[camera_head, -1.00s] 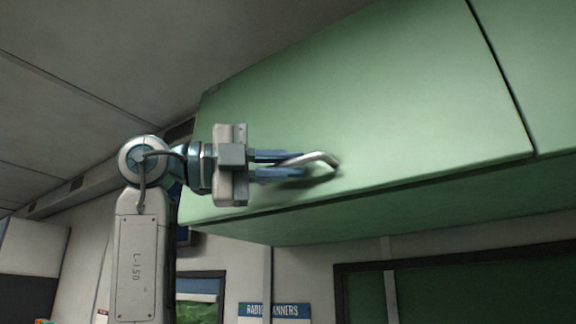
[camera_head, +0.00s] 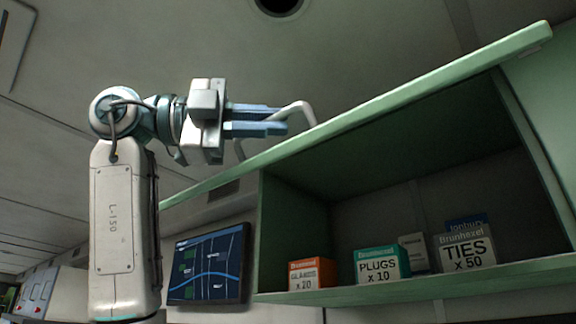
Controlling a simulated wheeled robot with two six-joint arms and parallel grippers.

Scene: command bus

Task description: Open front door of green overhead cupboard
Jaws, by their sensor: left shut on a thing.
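The front door (camera_head: 400,97) of the green overhead cupboard is swung up and seen nearly edge-on, slanting from lower left to upper right. The open cupboard (camera_head: 292,225) shows its dark inside below the door. A pale bent handle (camera_head: 303,112) sits on the door's outer face. My left gripper (camera_head: 284,120) is shut on this handle, with its blue fingers pointing right. My right gripper is out of view.
On the cupboard shelf (camera_head: 420,288) stand an orange box (camera_head: 310,274), a PLUGS box (camera_head: 377,266), a TIES box (camera_head: 466,250) and others partly hidden behind. A wall screen (camera_head: 208,264) hangs left of the cupboard. The ceiling is above the door.

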